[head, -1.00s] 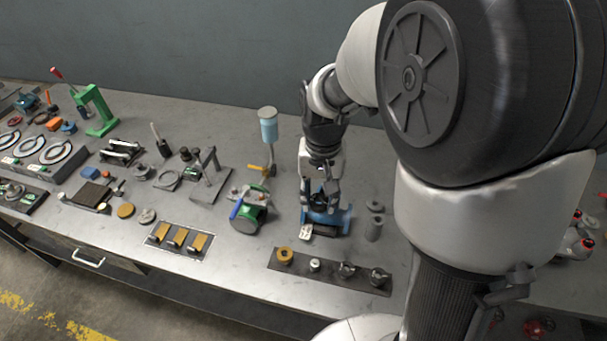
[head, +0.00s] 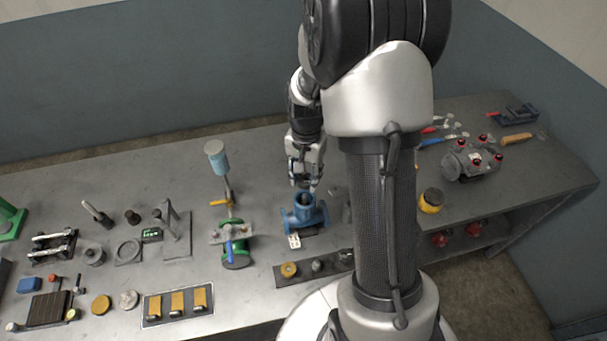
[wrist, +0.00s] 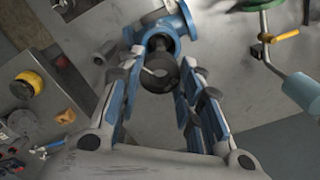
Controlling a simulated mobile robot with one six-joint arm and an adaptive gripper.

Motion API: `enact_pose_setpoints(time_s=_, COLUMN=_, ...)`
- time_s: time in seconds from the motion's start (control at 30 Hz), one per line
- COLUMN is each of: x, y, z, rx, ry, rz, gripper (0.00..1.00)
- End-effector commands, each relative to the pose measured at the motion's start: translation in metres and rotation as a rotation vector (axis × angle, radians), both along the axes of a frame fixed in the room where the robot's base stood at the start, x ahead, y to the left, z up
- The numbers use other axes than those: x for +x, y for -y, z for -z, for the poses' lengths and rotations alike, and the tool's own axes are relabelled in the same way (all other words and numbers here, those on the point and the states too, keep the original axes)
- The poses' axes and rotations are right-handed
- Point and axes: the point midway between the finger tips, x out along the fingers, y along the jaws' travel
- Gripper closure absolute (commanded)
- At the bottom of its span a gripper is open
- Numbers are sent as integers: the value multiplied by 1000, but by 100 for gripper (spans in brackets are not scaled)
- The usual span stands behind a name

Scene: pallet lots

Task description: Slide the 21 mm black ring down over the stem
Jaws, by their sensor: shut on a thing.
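The blue valve body (head: 305,217) stands on the bench, its round top opening facing up in the head view. It also shows at the top of the wrist view (wrist: 183,22), with a dark opening beside the fingertips. My gripper (head: 305,180) is above and just behind the body, pointing down. In the wrist view its blue-padded fingers (wrist: 158,72) are shut on a dark round piece, which looks like the black ring (wrist: 160,76). The ring appears apart from the body. A thin pale line crosses the ring; I cannot tell whether it is the stem.
A dark strip (head: 270,276) with a brass ring (head: 289,270) and other small parts lies in front of the body. A white dotted tag (head: 295,241) lies by its foot. A green valve (head: 237,256) stands to the left. My arm column hides bench to the right.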

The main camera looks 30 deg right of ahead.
Motion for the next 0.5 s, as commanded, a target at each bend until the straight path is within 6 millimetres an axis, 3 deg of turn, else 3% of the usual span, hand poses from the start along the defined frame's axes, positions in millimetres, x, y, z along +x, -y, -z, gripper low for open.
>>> enact_pose_setpoints(time_s=0.27, x=0, y=-1, z=8, rx=1, ry=-1, rz=-1, gripper=88)
enact_pose_setpoints(time_s=0.5, x=-1, y=-1, z=28, rx=0, ry=-1, rz=-2, gripper=88)
